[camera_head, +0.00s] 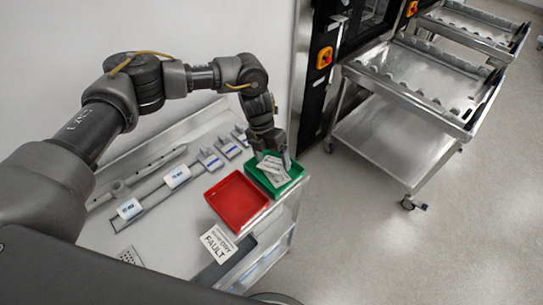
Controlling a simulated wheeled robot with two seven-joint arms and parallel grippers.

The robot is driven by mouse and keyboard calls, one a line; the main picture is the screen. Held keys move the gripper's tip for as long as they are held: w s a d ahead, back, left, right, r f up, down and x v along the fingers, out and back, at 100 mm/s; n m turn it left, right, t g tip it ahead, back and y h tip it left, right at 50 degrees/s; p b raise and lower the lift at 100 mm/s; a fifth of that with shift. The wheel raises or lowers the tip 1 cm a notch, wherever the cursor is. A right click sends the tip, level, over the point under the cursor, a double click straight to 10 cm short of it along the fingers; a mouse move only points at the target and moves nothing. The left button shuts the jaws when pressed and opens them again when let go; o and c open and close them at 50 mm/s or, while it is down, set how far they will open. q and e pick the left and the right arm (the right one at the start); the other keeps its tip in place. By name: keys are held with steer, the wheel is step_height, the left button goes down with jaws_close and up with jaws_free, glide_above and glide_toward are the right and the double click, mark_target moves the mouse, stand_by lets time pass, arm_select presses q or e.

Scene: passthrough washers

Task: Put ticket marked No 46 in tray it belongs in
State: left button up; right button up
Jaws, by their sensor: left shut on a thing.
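My left gripper (272,157) points down over the green tray (292,187) and is shut on a white ticket (274,171) with dark print. The ticket is at the tray's opening; its number is too small to read. White paper shows around the fingers, and I cannot tell whether a second ticket lies under it or whether the held one touches the tray floor. The red tray (238,201) sits beside the green one, to its left and nearer, and looks empty. My right gripper is not in view.
A white card reading "FAULT" (216,243) is at the counter's front edge. White labelled tags (177,177) and a grey rail (142,170) lie on the counter (165,235). Steel trolleys (410,95) stand right, beside a dark machine (330,60). Floor between is clear.

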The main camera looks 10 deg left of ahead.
arm_select(q)
steer(key=shift+s+d+r, duration=0.15)
steer(key=shift+s, duration=0.05)
steer(key=o, duration=0.6)
steer(key=shift+w, duration=0.15)
steer(key=shift+o, duration=1)
steer(key=shift+r, duration=0.25)
steer(key=b+v, duration=0.4)
steer(key=v, duration=0.6)
steer(key=shift+a+r, duration=0.15)
steer(key=shift+a, duration=0.05)
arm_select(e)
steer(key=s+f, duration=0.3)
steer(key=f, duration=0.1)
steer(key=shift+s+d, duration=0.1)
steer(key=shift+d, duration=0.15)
